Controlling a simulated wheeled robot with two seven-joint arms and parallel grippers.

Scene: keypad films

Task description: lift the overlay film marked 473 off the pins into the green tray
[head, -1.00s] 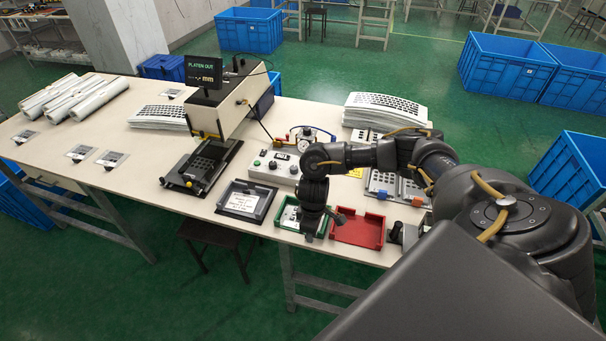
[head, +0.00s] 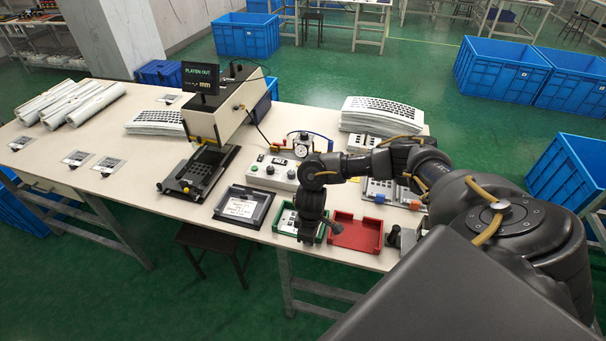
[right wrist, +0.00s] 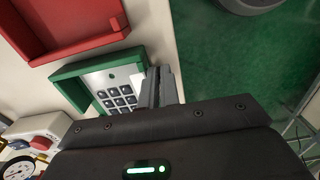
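The green tray (head: 285,229) stands near the front edge of the table, and it also shows in the right wrist view (right wrist: 70,74). A pale keypad film (right wrist: 114,78) with grey square keys and a small round mark lies in or just over this tray. Its number cannot be read. My right gripper (right wrist: 162,82) points down over the tray's side, its fingers close together at the film's edge. Whether the film's edge is between them is hidden. In the head view my right arm covers part of the tray. My left gripper is not in view.
A red tray (head: 357,233) stands right of the green one. A dark frame with a white card (head: 241,207) lies to the left. A press (head: 213,115), a control box with a gauge (head: 272,171) and a film stack (head: 383,114) stand behind.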

